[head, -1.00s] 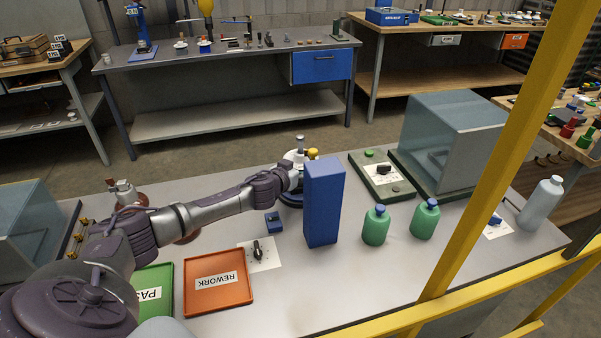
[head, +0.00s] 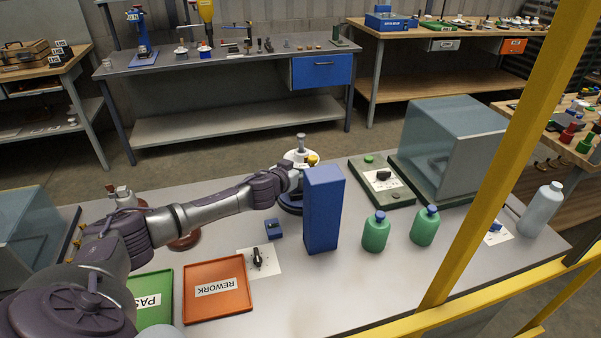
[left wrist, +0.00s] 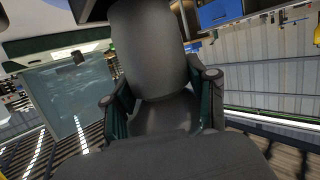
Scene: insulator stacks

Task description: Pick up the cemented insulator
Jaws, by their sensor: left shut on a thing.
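The insulator (head: 300,155), a white shell with a grey metal pin on top, shows behind the tall blue box (head: 323,210) in the head view. It is just above a dark blue round base (head: 290,204). My left gripper (head: 293,178) is at the insulator, its fingers partly hidden by the arm and the box. In the left wrist view, dark green finger pads stand on both sides of a smooth grey rounded body (left wrist: 150,50), and the gripper is shut on it. My right gripper is not in view.
An orange REWORK tray (head: 243,268) and a green PASS tray (head: 165,283) lie at the front left. Two green bottles (head: 376,232) stand right of the box. A green control box (head: 382,181) and a clear-walled cabinet (head: 450,150) are at the back right. A yellow post crosses in front.

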